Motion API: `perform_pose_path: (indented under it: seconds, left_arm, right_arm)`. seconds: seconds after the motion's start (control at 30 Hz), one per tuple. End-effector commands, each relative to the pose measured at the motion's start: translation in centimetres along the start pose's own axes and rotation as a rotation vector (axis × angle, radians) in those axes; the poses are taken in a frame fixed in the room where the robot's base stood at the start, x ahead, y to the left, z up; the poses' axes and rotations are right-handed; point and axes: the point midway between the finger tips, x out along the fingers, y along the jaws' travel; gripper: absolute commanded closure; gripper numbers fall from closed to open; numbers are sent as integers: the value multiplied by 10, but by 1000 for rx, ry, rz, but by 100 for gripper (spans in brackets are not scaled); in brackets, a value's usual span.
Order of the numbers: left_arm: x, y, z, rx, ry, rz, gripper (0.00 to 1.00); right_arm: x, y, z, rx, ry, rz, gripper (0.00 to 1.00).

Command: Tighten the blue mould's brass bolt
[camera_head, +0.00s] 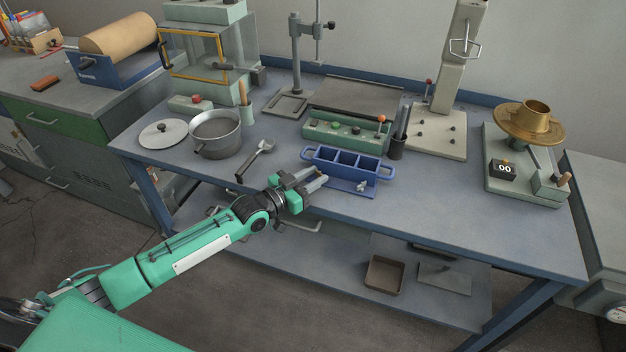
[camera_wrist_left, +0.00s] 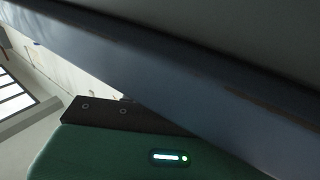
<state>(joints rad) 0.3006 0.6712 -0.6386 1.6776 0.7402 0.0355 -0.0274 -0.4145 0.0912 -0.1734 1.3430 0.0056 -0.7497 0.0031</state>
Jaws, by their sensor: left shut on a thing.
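The blue mould (camera_head: 345,163) is a long box with several open compartments and a loop handle at each end, standing on the bench near its front edge. My left gripper (camera_head: 324,178) is at the front of the mould's left part, shut on what seems to be the brass bolt, which the fingers hide. A small pale metal wing-shaped piece (camera_head: 362,186) sits at the front of the mould, right of my gripper. The left wrist view shows my green gripper body and a dark blue-grey band, with no bolt visible. My right gripper is not in view.
A wrench (camera_head: 255,160) lies left of the mould, near a grey pot (camera_head: 216,135). A green unit with knobs (camera_head: 345,132) stands behind the mould, a dark cup (camera_head: 396,148) at its right. The bench (camera_head: 440,205) is clear to the front right.

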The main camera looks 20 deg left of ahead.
Motion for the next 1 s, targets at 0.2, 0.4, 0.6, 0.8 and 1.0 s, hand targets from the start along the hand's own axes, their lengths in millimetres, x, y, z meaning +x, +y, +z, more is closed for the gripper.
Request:
perform_pose_path:
  seconds: [0.2, 0.4, 0.6, 0.8, 1.0]
  left_arm:
    - [0, 0, 0, -1, 0, 4, 92]
    - [0, 0, 0, -1, 0, 4, 92]
    - [0, 0, 0, -1, 0, 4, 48]
    - [0, 0, 0, 0, 0, 3, 47]
    - [0, 0, -3, -2, 0, -12, 47]
  right_arm:
    - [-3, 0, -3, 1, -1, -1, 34]
    - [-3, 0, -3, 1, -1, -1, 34]
    - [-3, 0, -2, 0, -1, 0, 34]
    - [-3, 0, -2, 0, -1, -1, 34]
    - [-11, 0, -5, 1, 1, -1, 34]
